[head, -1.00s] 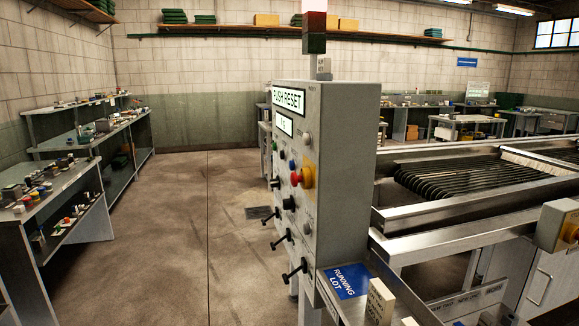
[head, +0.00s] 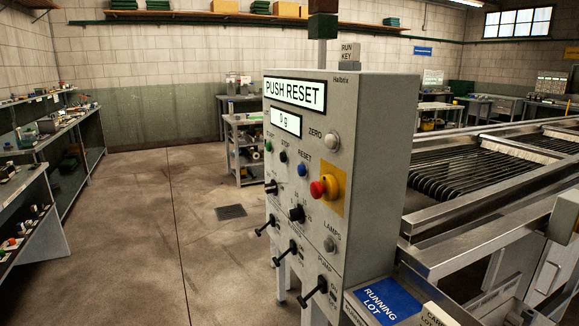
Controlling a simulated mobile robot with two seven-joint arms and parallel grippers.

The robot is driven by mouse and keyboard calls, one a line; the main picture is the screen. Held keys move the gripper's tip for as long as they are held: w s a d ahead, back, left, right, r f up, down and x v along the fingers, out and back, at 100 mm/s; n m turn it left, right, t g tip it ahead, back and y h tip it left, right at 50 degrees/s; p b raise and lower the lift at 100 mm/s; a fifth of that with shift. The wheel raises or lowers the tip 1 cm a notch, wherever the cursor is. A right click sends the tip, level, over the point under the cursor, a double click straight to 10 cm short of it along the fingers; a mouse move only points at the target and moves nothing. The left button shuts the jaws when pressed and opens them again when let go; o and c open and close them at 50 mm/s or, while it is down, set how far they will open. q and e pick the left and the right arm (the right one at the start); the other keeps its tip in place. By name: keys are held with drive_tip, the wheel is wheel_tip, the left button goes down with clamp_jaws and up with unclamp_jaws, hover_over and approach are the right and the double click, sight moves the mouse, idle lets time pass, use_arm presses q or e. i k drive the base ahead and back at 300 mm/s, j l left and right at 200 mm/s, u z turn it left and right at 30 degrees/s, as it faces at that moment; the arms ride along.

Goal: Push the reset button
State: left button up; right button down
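The grey control box (head: 375,150) stands upright in the middle of the head view, its front panel facing left at an angle. Its upper display (head: 295,94) reads "PUSH RESET" and the lower display (head: 287,123) reads "0 g". The blue reset button (head: 302,170) sits under the label RESET, right of the black stop button (head: 283,156) and the green start button (head: 267,144). A red emergency knob (head: 318,189) on a yellow plate is to its lower right. Neither of my grippers is in view.
A blue "RUNNING LOT" sign (head: 388,301) lies at the box's foot. Shelves (head: 50,150) with small parts line the left. The floor (head: 170,240) left of the box is clear.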

sight(302, 168)
drive_tip(key=i+j+z, duration=0.1)
drive_tip(key=j, duration=0.3)
drive_tip(key=i+j+z, duration=0.1)
drive_tip(key=i+j, duration=0.3)
drive_tip(key=j, duration=0.4)
drive_tip(key=i+j+z, duration=0.15)
drive_tip(key=j, duration=0.25)
drive_tip(key=i+j+z, duration=0.1)
drive_tip(key=j, duration=0.3)
drive_tip(key=i+j+z, duration=0.1)
drive_tip(key=j, duration=0.35)
drive_tip(key=i+j+z, duration=0.1)
drive_tip(key=j, duration=0.35)
drive_tip(key=i, duration=0.1)
